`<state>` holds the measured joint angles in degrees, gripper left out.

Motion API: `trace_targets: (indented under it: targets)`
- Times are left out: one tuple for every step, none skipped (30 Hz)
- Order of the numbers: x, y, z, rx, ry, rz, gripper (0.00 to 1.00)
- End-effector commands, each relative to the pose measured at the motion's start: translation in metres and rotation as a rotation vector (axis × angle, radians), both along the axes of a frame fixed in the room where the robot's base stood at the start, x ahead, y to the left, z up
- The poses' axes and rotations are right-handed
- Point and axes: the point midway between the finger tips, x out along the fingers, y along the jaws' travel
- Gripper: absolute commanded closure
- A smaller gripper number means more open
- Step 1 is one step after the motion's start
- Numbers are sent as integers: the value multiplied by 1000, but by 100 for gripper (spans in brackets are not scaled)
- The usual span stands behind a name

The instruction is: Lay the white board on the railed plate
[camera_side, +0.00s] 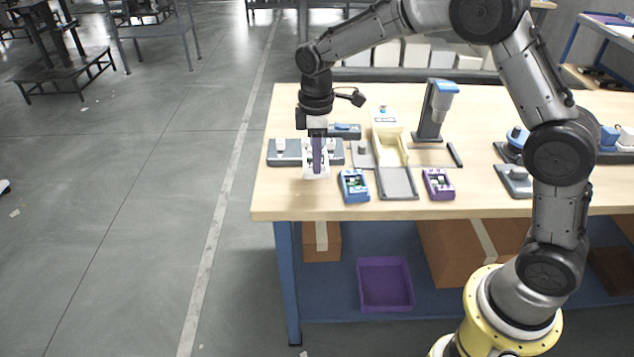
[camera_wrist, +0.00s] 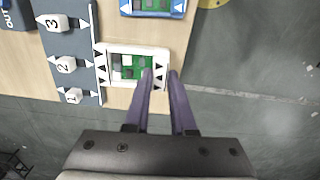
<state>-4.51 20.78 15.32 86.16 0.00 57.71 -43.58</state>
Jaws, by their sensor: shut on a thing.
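The white board (camera_wrist: 111,49), a white frame around a green circuit with black arrow marks, is between my fingers at its right side in the wrist view. My gripper (camera_wrist: 160,76) has two purple fingers shut on it. In the side view the white board (camera_side: 308,173) shows below my gripper (camera_side: 317,172), in front of the numbered grey panel; I cannot tell its height over the table. A grey plate with raised edges (camera_side: 397,183), which looks like the railed plate, lies to the right, at the foot of a cream chute, with nothing on it.
A grey panel (camera_wrist: 70,45) with knobs numbered 1 to 3 is beside the white board. A blue board (camera_side: 354,186) lies between the board and the plate; a purple one (camera_side: 438,184) lies right of the plate. A grey stand (camera_side: 432,112) rises behind. The table's front edge is near.

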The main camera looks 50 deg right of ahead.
Motion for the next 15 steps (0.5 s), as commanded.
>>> trace_targets:
  targets:
    - [0, 0, 0, 0, -1, 5, 100]
    - [0, 0, 0, 0, -1, 12, 100]
    - [1, 0, 0, 0, -1, 26, 100]
    - [-2, 0, -2, 0, 0, 43, 100]
    - [-5, 0, -5, -1, 1, 61, 100]
    - [-11, -2, -6, 0, 1, 80, 100]
    - [-16, -4, -7, -1, 1, 95, 100]
    - [-21, -10, -6, -1, -1, 104, 100]
    - [-30, -18, -5, -1, -2, 114, 100]
    - [-37, -26, -4, -1, -3, 120, 100]
    - [-45, -34, -2, -1, -3, 121, 100]
    - [-55, -45, 1, -1, -4, 121, 100]
    - [-63, -53, 3, -1, -4, 118, 100]
    - [-71, -61, 5, -1, -4, 114, 100]
    - [-82, -72, 8, -2, -5, 103, 100]
